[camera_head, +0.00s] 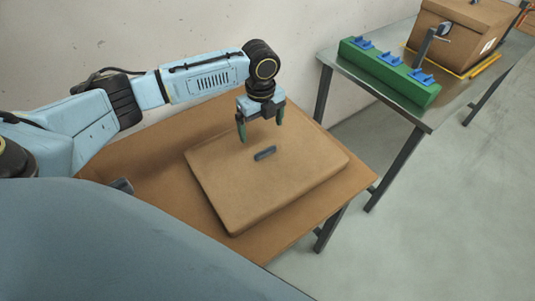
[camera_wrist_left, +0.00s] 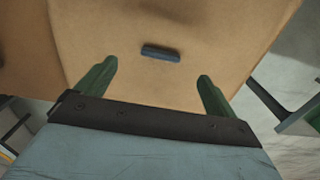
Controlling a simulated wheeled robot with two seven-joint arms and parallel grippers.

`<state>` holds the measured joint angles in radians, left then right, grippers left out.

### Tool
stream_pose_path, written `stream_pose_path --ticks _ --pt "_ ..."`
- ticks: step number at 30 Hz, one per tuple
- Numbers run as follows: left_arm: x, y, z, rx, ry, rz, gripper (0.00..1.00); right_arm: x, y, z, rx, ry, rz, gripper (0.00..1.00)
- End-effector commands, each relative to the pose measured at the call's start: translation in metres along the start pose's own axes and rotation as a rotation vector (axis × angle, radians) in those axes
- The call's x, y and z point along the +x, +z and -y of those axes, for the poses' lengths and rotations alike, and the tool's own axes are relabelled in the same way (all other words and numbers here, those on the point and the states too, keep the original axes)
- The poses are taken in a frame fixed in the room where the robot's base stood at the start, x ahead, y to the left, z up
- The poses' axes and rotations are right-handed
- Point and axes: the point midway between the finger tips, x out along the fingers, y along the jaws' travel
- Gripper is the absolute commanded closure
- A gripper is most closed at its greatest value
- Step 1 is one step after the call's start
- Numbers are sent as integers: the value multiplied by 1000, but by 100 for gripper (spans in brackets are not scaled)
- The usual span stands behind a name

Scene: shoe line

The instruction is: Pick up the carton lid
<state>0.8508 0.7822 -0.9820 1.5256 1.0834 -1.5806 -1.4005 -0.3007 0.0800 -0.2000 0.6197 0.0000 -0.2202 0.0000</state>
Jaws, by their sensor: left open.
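The carton lid (camera_head: 260,190) is a flat brown cardboard piece lying on a brown wooden table. A small dark handle (camera_head: 265,153) stands on its top near the middle. My left gripper (camera_head: 261,133) points down over the lid, behind the handle in the head view. It is open with nothing between its green fingers. In the left wrist view the handle (camera_wrist_left: 161,53) lies beyond the fingertips, between their lines, and apart from them. The lid (camera_wrist_left: 200,30) fills most of that view.
The wooden table (camera_head: 150,195) has bare room left of the lid. A metal table (camera_head: 400,105) at the right holds a green block with blue pieces (camera_head: 390,72) and a brown carton (camera_head: 465,35). A plain wall stands behind.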

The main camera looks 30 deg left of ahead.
Motion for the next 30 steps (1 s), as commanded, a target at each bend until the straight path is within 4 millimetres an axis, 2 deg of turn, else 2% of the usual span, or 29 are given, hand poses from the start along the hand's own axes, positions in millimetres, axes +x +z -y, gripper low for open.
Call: stream_pose_path --ticks 1,3,13,21,29,30 --pt "12 -1 -1 0 4 0 6 3 0 0 0 0 -1 64" --pt "22 -1 0 1 2 0 6 5 0 -2 -1 2 0 64" --pt "44 -4 1 2 2 0 6 8 1 -5 -4 6 1 64" --pt "82 -12 3 1 2 0 6 16 3 -10 -8 13 2 64" --pt "86 -11 3 1 0 1 6 15 5 -17 -11 21 5 64" --pt "86 -11 3 1 0 1 10 15 5 -17 -11 21 5 64"
